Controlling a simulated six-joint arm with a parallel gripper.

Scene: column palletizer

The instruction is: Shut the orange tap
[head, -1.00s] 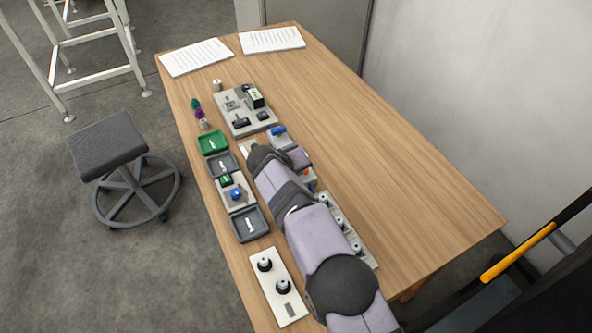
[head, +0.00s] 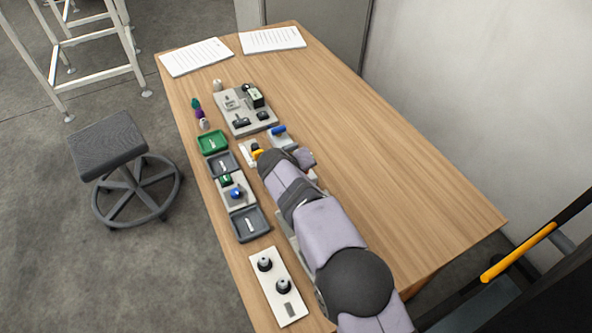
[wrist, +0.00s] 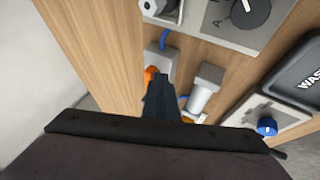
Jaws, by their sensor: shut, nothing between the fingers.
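The orange tap handle (wrist: 150,75) shows in the wrist view against a grey block, just left of my fingertips. Much of it is hidden by my fingers, and I cannot tell whether they touch it. In the head view my arm covers the orange tap. My gripper (wrist: 160,82) is shut and empty, pointing down at the tap's block. A blue tap handle (head: 279,130) is on a grey block beyond the arm in the head view. A blue part (wrist: 163,40) also shows just above the orange one in the wrist view.
A white fitting (wrist: 207,88) with a yellow part (head: 257,153) stands right of my fingers in the wrist view. A blue knob (wrist: 267,127) and a dark tray (wrist: 298,82) lie farther right. The table's right side (head: 400,180) is clear.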

